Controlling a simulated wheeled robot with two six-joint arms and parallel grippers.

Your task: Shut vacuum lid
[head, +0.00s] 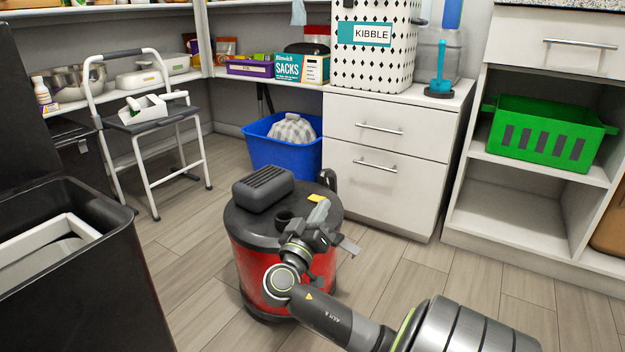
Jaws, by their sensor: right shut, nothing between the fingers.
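The vacuum (248,262) is a red canister on the floor in the middle of the head view. Its round black lid (243,219) lies on top, with a raised dark grey block (263,187), a round port and a small yellow part. I cannot tell whether the lid is fully seated, as my arm covers the front right of the canister. My right gripper (319,212) is over the right part of the lid, shut and empty. I cannot tell whether it touches the lid. My left gripper is not in view.
A black bin (85,292) stands close on the left. A grey step stool (150,118) and a blue bin (275,152) are behind. A white drawer cabinet (385,150) and a shelf with a green basket (545,135) stand right. Floor right of the vacuum is clear.

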